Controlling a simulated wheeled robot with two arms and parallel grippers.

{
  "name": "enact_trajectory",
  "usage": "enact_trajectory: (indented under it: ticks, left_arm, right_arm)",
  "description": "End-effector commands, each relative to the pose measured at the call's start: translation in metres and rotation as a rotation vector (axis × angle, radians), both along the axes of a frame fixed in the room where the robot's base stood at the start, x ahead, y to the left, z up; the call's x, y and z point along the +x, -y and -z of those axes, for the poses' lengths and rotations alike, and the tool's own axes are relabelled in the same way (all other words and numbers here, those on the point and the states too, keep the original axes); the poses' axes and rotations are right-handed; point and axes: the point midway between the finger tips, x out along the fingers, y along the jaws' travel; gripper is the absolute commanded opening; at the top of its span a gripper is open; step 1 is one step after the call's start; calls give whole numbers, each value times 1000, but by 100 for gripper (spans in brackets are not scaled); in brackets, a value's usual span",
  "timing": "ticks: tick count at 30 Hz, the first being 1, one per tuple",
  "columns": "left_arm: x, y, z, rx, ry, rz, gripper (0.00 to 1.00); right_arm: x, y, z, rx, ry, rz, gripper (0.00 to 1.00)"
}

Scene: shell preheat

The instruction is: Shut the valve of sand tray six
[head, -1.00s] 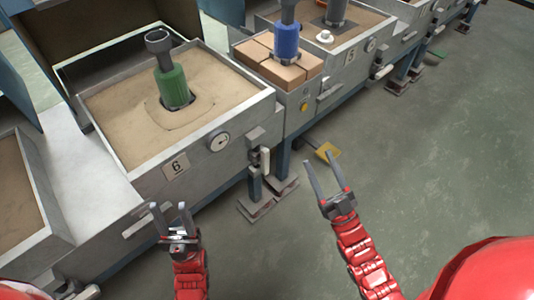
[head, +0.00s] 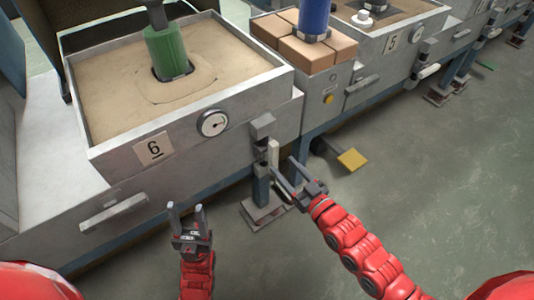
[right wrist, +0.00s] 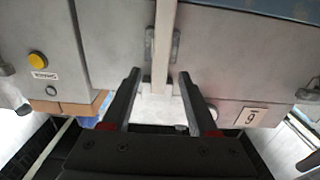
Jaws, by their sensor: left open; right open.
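Sand tray six (head: 110,165) is a grey metal box of sand with a "6" plate (head: 154,148) on its front. Its valve is at the front right corner, with a pale lever (head: 273,152) hanging upright below a grey block (head: 262,127). My right gripper (head: 281,168) is open at the lever's lower part. In the right wrist view the lever (right wrist: 165,45) lies ahead of the open fingers (right wrist: 159,78), lined up with the gap between them; contact cannot be told. My left gripper (head: 186,208) is open and empty in front of the tray.
A round gauge (head: 213,123) and a long handle (head: 113,213) are on the front. A green-sleeved tool (head: 166,53) stands in the sand. To the right are bricks (head: 310,52), a yellow button (head: 328,99), a yellow pedal (head: 351,159) and tray five (head: 391,42).

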Motion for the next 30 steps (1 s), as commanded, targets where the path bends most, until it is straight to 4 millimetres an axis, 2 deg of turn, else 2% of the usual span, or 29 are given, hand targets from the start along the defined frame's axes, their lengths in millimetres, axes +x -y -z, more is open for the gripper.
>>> enact_trajectory:
  ticks: [12, 18, 26, 27, 30]
  left_arm:
    - [-3, 0, 16, 25, 20, -2, 50]
    - [-4, 0, 17, 31, 24, -3, 50]
    - [-4, 0, 17, 31, 25, -2, 50]
    - [-4, 0, 17, 31, 25, -2, 50]
    - [-4, 0, 17, 31, 25, -2, 50]
  right_arm:
    - [62, -45, -1, 4, 2, -1, 60]
    - [74, -55, -2, 2, 1, -1, 60]
    - [75, -55, -1, 2, 0, -1, 60]
    - [75, -55, -1, 2, 0, -1, 58]
    - [75, -55, -1, 2, 0, -1, 40]
